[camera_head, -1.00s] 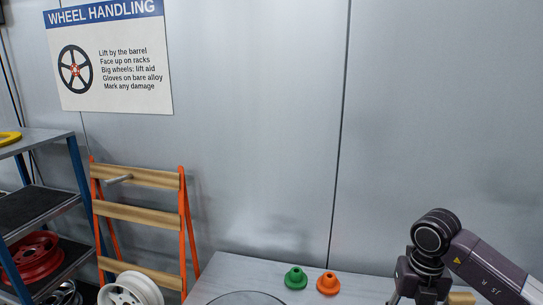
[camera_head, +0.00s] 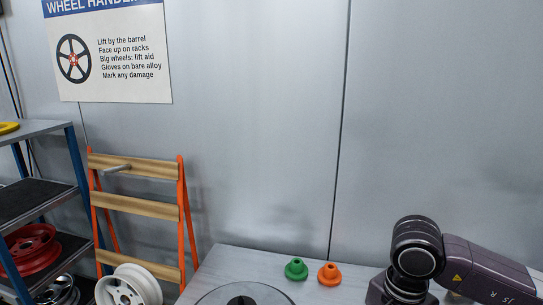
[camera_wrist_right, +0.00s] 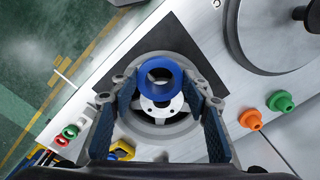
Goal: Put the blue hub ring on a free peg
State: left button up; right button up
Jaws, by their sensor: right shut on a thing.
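The blue hub ring (camera_wrist_right: 162,77) is in the right wrist view, held between the fingertips of my right gripper (camera_wrist_right: 161,84). Below it in that view is a silver wheel with a white drilled centre (camera_wrist_right: 160,108). I cannot tell the height gap. In the head view my right gripper (camera_head: 403,297) is at the bottom right, its fingers mostly cut off and the ring out of sight. A grey peg (camera_head: 116,168) on the wooden rack (camera_head: 135,204) is bare. My left gripper is not in view.
A green flanged piece (camera_head: 296,269) and an orange one (camera_head: 329,274) stand on the grey bench (camera_head: 230,262). A large disc (camera_head: 241,299) lies at its front. A shelf unit (camera_head: 40,203) with wheels stands at the left. A white wheel (camera_head: 130,285) is by the rack.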

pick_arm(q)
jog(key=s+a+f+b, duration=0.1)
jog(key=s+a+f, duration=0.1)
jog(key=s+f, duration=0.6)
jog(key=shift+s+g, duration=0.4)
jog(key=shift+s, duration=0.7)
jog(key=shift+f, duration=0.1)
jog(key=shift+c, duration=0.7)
pick_arm(e)
jog(key=s+a+f+n, duration=0.1)
jog(key=s+n, duration=0.4)
jog(key=n, duration=0.6)
jog(key=shift+s+a+f, duration=0.3)
jog(key=shift+s+a, duration=0.05)
jog(key=shift+s, duration=0.05)
